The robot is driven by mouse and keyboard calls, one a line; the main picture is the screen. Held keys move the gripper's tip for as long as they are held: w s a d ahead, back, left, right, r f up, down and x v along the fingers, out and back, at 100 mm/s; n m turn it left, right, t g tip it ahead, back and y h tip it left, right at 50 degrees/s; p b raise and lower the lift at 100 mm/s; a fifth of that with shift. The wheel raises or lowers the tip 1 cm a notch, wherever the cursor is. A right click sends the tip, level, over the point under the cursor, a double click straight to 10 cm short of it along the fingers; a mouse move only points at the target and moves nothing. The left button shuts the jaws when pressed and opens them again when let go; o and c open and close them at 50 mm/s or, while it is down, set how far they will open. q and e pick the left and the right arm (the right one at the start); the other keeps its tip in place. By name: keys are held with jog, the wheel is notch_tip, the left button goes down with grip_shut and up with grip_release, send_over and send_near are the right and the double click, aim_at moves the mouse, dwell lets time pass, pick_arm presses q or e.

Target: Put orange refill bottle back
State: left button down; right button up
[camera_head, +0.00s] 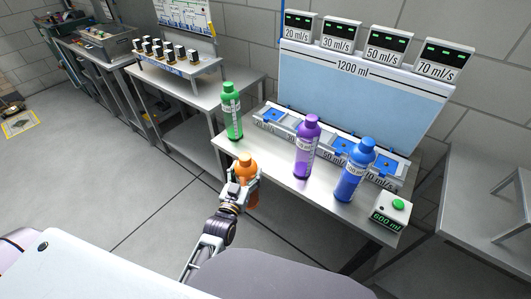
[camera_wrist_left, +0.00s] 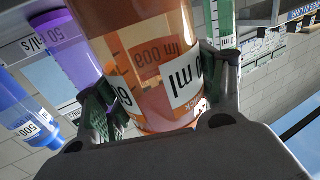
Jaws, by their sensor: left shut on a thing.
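The orange refill bottle (camera_head: 245,160) is at the front left edge of the bench in the head view. My left gripper (camera_head: 243,183) is shut around its body, and its lower part is partly hidden by the fingers. In the left wrist view the orange bottle (camera_wrist_left: 140,45), labelled 600 ml, fills the space between the fingers of the left gripper (camera_wrist_left: 160,95). The bottle overlaps the bench's front edge in the head view; I cannot tell whether it touches the bench. My right gripper is in neither view.
On the bench (camera_head: 270,174) stand a green bottle (camera_head: 231,112) behind the orange one, then a purple bottle (camera_head: 307,147) and a blue bottle (camera_head: 354,170). A row of blue-topped stations (camera_head: 341,146) lies behind. A green-button box (camera_head: 391,212) reads 600 ml.

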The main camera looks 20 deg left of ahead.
pick_arm(q)
jog(key=shift+w+r, duration=0.55)
jog(key=shift+r, duration=0.35)
jog(key=w+r+m+h+b, duration=0.1)
jog(key=w+r, duration=0.4)
jog(key=r, duration=0.5)
jog(key=w+r+h, duration=0.1)
jog(key=w+r, duration=0.5)
jog(key=r, duration=0.4)
jog(key=w+r+m+h+b, duration=0.1)
jog(key=w+r, duration=0.4)
jog(key=r, duration=0.5)
jog(key=w+f+m+h, duration=0.1)
jog(key=w+f, duration=0.4)
jog(key=f, duration=0.8)
jog(key=shift+d+g+h, duration=0.2)
jog(key=shift+g+h, duration=0.1)
jog(key=shift+h, duration=0.2)
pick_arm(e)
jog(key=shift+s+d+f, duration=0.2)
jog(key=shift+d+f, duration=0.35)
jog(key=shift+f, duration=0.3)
